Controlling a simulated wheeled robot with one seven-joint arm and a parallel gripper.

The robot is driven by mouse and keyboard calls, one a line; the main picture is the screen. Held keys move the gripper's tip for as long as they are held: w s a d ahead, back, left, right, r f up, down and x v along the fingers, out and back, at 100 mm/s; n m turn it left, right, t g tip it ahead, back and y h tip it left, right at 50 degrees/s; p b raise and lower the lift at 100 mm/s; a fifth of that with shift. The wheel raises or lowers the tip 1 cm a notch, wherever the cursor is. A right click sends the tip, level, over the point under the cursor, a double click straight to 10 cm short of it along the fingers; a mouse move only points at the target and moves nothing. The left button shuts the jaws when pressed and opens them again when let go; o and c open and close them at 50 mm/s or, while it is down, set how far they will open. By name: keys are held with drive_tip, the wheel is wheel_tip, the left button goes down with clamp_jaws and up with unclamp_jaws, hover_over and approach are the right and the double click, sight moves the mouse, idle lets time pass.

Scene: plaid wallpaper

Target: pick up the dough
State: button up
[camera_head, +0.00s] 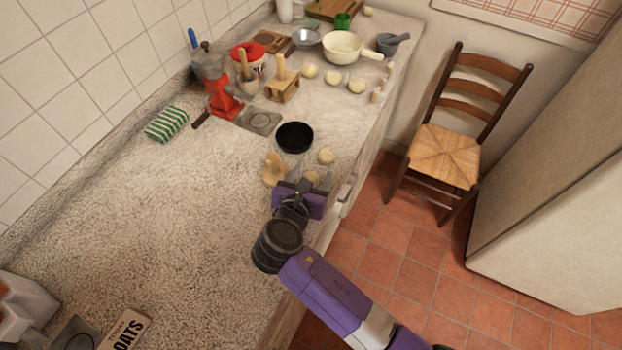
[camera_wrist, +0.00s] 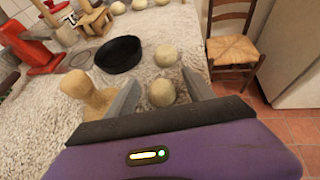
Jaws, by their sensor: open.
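Several pale round dough balls lie on the speckled countertop (camera_head: 130,200). One dough ball (camera_wrist: 162,93) sits between the open fingers of my gripper (camera_wrist: 160,97) in the wrist view. In the head view this ball (camera_head: 312,177) is partly hidden by my gripper (camera_head: 301,183). I cannot tell whether the fingers touch it. A second dough ball (camera_head: 325,156) lies just beyond, and it also shows in the wrist view (camera_wrist: 166,55). More dough balls (camera_head: 333,77) lie farther back near a cream pan.
A wooden piece (camera_wrist: 90,92) stands close to the left finger. A black bowl (camera_head: 294,137) is just beyond the gripper. A red grinder (camera_head: 222,97) stands farther back left. The counter's right edge is close by, with a chair (camera_head: 446,150) beyond. The left counter is mostly clear.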

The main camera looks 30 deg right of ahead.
drive_tip(key=shift+c, duration=0.4)
clamp_jaws()
drive_tip(key=shift+r, duration=0.1)
